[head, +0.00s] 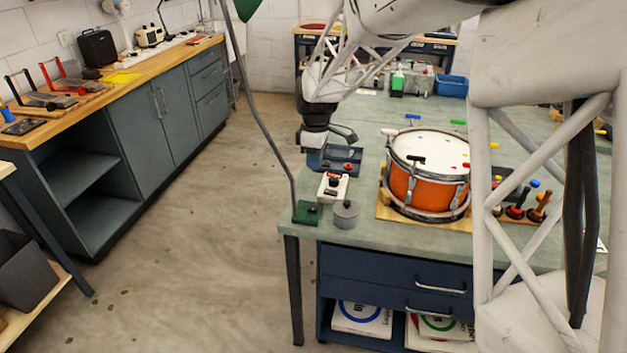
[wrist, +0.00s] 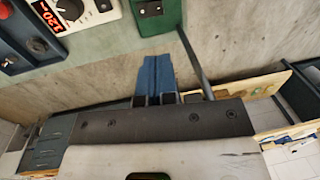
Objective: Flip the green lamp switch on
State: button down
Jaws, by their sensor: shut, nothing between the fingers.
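The green lamp stands at the near left corner of the bench. Its green base (head: 303,216) carries a small dark switch, too small to read as on or off. A thin dark stem rises from the base to a green shade (head: 246,7) at the top edge. In the wrist view the green base (wrist: 157,17) is at the top, partly cut off. My gripper (head: 349,136) is above the bench, behind the lamp base in the head view. In the wrist view my gripper (wrist: 158,62) shows blue fingers together and empty, pointing toward the base and apart from it.
A white metronome (head: 333,187) and a grey cylinder (head: 346,214) stand right of the lamp base. A blue tray (head: 318,160) lies behind them. An orange drum (head: 428,187) stands farther right. The floor left of the bench is clear.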

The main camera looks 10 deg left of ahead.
aim_at(313, 207)
jog(key=f, duration=0.4)
jog(key=s+f, duration=0.1)
jog(key=f, duration=0.8)
jog(key=shift+s+f, duration=0.3)
jog(key=shift+s+f, duration=0.1)
jog(key=shift+f, duration=0.1)
jog(key=shift+r, duration=0.1)
jog(key=shift+w+r, duration=0.25)
jog(key=shift+w, duration=0.5)
jog(key=shift+r, duration=0.2)
dwell(0.3)
